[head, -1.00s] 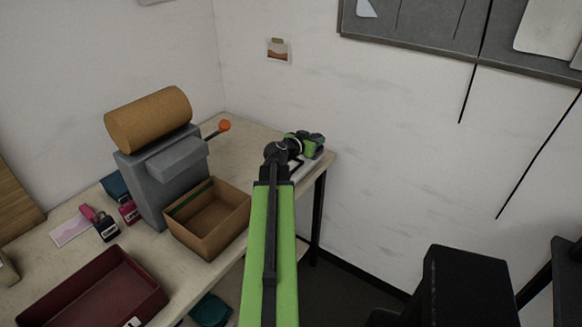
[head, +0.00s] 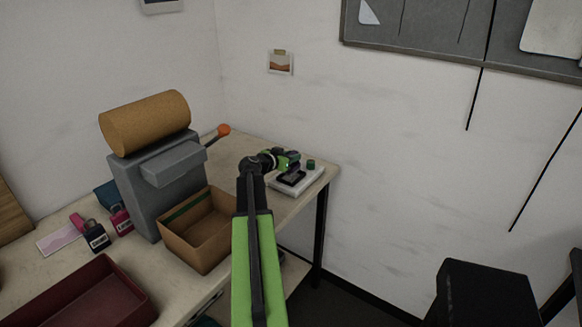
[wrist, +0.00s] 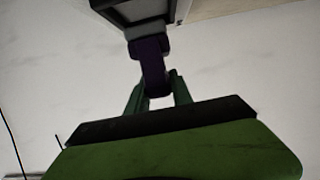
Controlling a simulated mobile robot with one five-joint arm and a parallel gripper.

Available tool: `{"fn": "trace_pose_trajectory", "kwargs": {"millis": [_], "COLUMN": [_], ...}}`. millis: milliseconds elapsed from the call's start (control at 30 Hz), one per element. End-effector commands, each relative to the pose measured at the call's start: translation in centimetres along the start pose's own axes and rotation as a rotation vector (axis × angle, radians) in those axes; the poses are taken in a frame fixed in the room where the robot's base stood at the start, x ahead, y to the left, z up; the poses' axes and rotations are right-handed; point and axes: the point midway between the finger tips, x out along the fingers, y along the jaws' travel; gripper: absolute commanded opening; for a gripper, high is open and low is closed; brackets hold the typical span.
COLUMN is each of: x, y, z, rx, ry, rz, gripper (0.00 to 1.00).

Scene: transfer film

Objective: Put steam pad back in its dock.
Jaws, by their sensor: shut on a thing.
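My gripper (head: 290,160) is at the back right corner of the table, over a white base. In the wrist view its green fingers (wrist: 155,85) are shut on the purple stem of a piece with a grey and dark block at its end, which looks like the steam pad (wrist: 152,65). The white base, which looks like the dock (head: 311,181), has a dark square on top and a dark green knob at its back right. Whether that square is the pad or a recess, and whether pad and dock touch, I cannot tell.
A grey press (head: 160,190) with a cork roller and an orange-tipped lever stands to the left. An open cardboard box (head: 196,250) is in front of it, and a dark red tray (head: 85,300) is at front left. The wall (head: 400,150) is behind the table.

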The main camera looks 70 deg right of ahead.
Motion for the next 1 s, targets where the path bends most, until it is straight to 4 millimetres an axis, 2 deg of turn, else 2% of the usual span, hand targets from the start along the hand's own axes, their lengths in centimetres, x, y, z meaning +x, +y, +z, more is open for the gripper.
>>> {"fn": "trace_pose_trajectory", "kwargs": {"millis": [33,133,367,500,533,667,1000], "x": [0.5,1.0,0.8,0.9,0.9,0.9,0.8], "y": [0.0,0.0,0.0,-0.1,-0.1,-0.1,-0.1], "z": [1.8,3.1,2.7,3.2,3.1,3.0,2.9], "rx": [0.0,-0.001,-0.001,-0.001,0.0,0.0,-0.001], "ry": [0.0,0.0,0.0,0.0,0.0,0.0,0.0], "rz": [0.0,-0.001,-0.001,-0.001,-0.001,-0.002,-0.002], "gripper": [0.0,0.0,0.0,0.0,0.3,0.47,0.49]}}
